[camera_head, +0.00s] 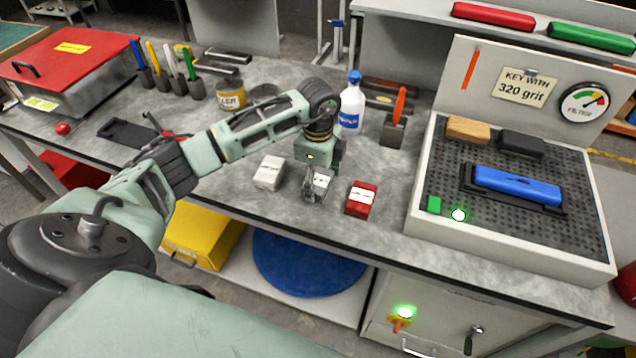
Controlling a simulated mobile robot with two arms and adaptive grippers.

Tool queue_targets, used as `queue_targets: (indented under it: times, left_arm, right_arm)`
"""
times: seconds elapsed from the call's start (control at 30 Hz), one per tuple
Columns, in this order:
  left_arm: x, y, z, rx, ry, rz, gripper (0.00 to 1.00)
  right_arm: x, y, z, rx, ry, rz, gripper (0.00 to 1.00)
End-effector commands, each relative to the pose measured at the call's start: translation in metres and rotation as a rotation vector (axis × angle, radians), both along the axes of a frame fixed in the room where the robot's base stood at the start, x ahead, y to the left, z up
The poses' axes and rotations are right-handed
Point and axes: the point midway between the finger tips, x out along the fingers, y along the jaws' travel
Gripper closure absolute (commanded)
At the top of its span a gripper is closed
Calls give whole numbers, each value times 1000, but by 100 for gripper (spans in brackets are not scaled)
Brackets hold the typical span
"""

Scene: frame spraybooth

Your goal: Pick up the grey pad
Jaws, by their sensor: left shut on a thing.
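A grey pad (322,183) with a pale label stands near the front edge of the grey worktop, mostly hidden behind my left gripper. My left gripper (315,195) points down from above and is shut on this pad. I cannot tell whether the pad is clear of the worktop. A whitish pad (269,172) lies just to the left, apart from the gripper. A red pad (361,199) with a white label lies just to the right. My right gripper is not in view.
A perforated sanding tray (440,228) with a blue sanding block (517,184) stands at the right. Behind the gripper are a white bottle (351,103) with a blue cap and a holder (393,131) with an orange-handled tool. A filler tin (230,95) stands farther left.

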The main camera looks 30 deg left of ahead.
Motion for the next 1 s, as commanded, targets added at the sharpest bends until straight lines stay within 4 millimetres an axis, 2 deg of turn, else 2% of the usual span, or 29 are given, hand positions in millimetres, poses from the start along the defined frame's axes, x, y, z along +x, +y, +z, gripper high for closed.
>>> queue_targets:
  times: [0.37, 0.53, 0.67, 0.7, 1.0]
  left_arm:
    - [1, 0, 3, -1, -2, 0, 51]
    - [1, 1, 18, 1, -5, -1, 51]
    - [2, 1, 42, 1, -8, 0, 51]
    - [-1, -12, 45, -3, -5, -8, 51]
    - [-17, -76, 86, -2, -6, -6, 51]
  right_arm:
    - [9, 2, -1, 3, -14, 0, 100]
    - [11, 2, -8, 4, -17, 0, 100]
    - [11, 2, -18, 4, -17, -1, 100]
    - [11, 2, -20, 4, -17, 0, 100]
    - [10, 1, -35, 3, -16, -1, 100]
